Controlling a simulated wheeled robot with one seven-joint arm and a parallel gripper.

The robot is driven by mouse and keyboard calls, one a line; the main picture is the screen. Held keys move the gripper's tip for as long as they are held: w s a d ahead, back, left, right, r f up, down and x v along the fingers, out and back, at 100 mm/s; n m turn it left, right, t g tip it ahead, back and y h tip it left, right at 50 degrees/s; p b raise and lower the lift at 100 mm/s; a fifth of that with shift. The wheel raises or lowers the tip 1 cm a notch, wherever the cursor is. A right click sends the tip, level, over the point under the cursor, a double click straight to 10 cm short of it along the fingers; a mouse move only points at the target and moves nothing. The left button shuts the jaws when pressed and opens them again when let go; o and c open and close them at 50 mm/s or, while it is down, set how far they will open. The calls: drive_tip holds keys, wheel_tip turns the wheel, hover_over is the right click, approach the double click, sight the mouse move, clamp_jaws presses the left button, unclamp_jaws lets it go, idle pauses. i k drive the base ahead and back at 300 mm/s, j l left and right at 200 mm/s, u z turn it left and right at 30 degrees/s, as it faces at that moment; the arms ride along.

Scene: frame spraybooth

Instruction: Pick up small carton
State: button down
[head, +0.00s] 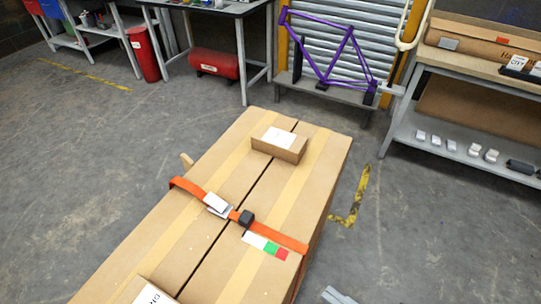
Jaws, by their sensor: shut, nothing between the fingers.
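A small brown carton (293,155) with a white label on top lies on the far end of a long, large brown carton (215,165). Its top and near side show, and nothing is touching it from above. Another labelled box (153,292) on the near end of the large carton is cut off by the bottom edge of the head view. I cannot make out my gripper in this view.
An orange strap (278,238) with a buckle and a black block crosses the large carton's middle. A grey metal piece (338,296) shows at the bottom edge. A shelf bench (410,122) stands right, a purple bicycle frame (335,65) behind. Floor is clear left.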

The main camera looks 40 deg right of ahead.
sight(285, 147)
drive_tip(key=i+l+z, duration=0.1)
drive_tip(key=l+z, duration=0.15)
drive_tip(key=l, duration=0.15)
drive_tip(key=i+l+z, duration=0.1)
drive_tip(key=l+z, duration=0.15)
drive_tip(key=i+l+z, duration=0.15)
drive_tip(key=l+z, duration=0.15)
drive_tip(key=l, duration=0.15)
drive_tip(key=i+l+z, duration=0.25)
drive_tip(key=k+l, duration=0.05)
